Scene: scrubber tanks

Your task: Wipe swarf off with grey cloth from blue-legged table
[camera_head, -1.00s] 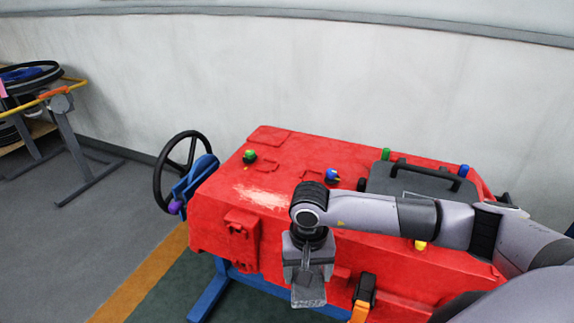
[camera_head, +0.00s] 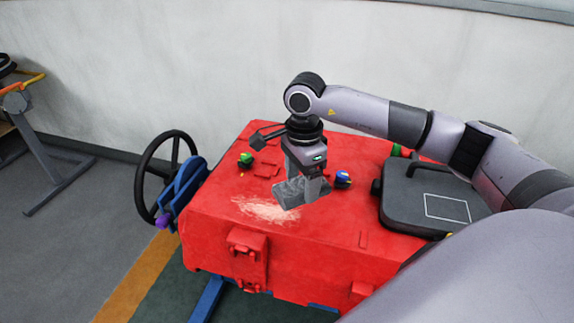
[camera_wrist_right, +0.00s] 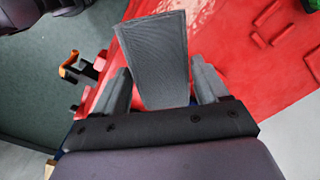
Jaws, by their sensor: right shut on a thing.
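The grey cloth (camera_head: 292,193) is held in my right gripper (camera_head: 306,185), which is shut on it. In the right wrist view the grey cloth (camera_wrist_right: 157,60) sticks out between the fingers (camera_wrist_right: 160,88). In the head view the cloth is over the red top of the blue-legged table (camera_head: 215,205), just right of and behind the swarf. I cannot tell whether it touches the top. The swarf (camera_head: 266,209) is a pale, scattered patch near the front left of the red top. A blue leg (camera_head: 207,298) shows below. My left gripper is not in view.
A dark grey case (camera_head: 430,195) stands on the right of the top. Green (camera_head: 245,158) and blue (camera_head: 342,178) knobs stick up from it. A black handwheel (camera_head: 147,180) is at the left end. The top around the swarf is clear.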

